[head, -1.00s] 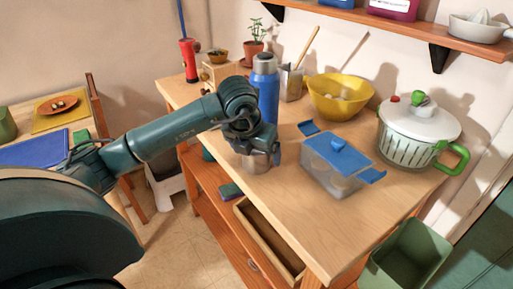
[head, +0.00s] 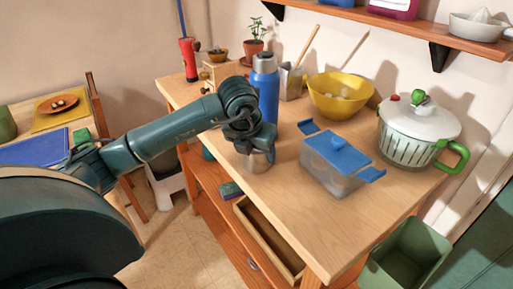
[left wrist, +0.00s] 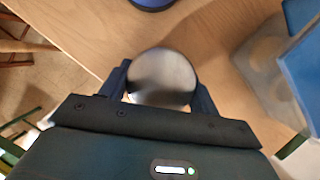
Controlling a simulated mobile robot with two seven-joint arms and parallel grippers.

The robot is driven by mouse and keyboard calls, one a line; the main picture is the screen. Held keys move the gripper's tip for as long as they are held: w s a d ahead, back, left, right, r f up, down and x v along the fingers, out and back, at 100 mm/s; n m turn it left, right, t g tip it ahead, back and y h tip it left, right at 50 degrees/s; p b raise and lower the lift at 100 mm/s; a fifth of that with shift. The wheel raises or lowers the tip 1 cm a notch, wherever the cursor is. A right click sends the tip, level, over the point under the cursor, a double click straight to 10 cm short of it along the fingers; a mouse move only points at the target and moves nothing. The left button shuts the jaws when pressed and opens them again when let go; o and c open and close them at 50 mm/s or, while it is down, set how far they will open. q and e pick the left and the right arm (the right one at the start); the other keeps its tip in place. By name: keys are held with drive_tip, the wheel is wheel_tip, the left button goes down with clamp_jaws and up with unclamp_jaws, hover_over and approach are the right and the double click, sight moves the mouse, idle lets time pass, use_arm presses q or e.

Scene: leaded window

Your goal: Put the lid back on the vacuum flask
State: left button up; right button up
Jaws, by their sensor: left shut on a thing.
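The vacuum flask (head: 267,92) is a tall blue bottle with a grey top, standing upright at the back of the wooden worktop. A bit of its blue base (left wrist: 152,4) shows at the top edge of the left wrist view. My left gripper (head: 260,148) is in front of the flask, near the worktop's front edge. It is shut on the lid (head: 255,162), a silvery metal cup that also shows between the fingers in the left wrist view (left wrist: 162,72). I cannot tell whether the lid touches the worktop. My right gripper is not in view.
A clear box with a blue lid (head: 338,155) stands right of the gripper. Behind are a yellow bowl (head: 340,98), a utensil pot (head: 291,83) and a white pot (head: 415,130) with green handles. An open drawer (head: 268,240) juts out below. The worktop's front right is clear.

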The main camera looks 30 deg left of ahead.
use_arm(q)
wheel_tip(320, 180, up, 10)
drive_tip(key=shift+r, duration=0.1)
idle(0.5)
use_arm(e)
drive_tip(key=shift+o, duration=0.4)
